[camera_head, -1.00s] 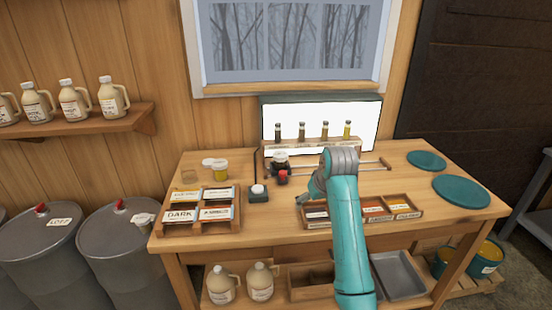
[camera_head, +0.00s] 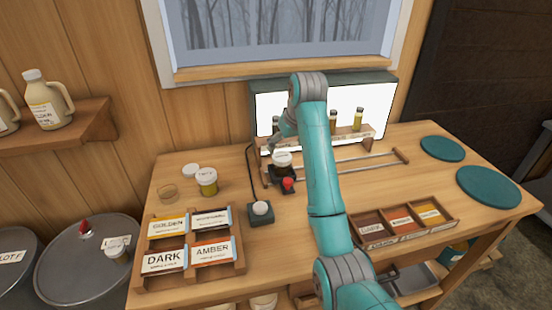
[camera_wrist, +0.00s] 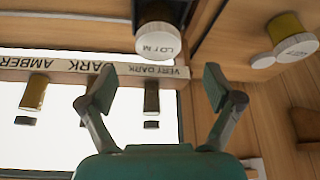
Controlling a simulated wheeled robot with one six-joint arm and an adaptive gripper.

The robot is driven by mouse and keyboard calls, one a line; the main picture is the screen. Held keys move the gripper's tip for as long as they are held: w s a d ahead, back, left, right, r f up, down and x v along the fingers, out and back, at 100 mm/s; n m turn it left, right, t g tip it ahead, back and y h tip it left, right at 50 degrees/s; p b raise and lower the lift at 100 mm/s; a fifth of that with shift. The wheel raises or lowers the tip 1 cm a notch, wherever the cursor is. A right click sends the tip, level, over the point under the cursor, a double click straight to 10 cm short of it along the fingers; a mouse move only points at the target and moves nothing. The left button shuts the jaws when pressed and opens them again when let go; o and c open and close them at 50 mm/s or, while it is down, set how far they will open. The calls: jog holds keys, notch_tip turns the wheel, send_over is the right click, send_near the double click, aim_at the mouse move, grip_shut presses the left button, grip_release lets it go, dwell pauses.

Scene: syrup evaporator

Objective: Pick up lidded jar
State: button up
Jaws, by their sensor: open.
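A dark jar with a white lettered lid (camera_head: 282,157) sits at the near left of the light box, behind a red knob. In the wrist view this jar (camera_wrist: 158,40) is upside down, just beyond the fingertips. A second white-lidded jar with yellow contents (camera_head: 207,182) stands further left; it also shows at the wrist view's upper right (camera_wrist: 288,27). My gripper (camera_wrist: 160,76) is open and empty, its two fingers apart in front of the labelled sample rack (camera_wrist: 60,69). In the head view my arm partly hides the gripper by the rack.
A label tray (camera_head: 240,285) and a black-based white button (camera_head: 261,208) are nearer. The light box (camera_head: 385,100) stands behind; rails (camera_head: 345,165) run right.

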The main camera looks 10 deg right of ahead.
aim_at(282, 157)
jog(key=x, duration=1)
jog(key=shift+w+f, duration=0.15)
jog(key=shift+f, duration=0.05)
jog(key=c, duration=1.5)
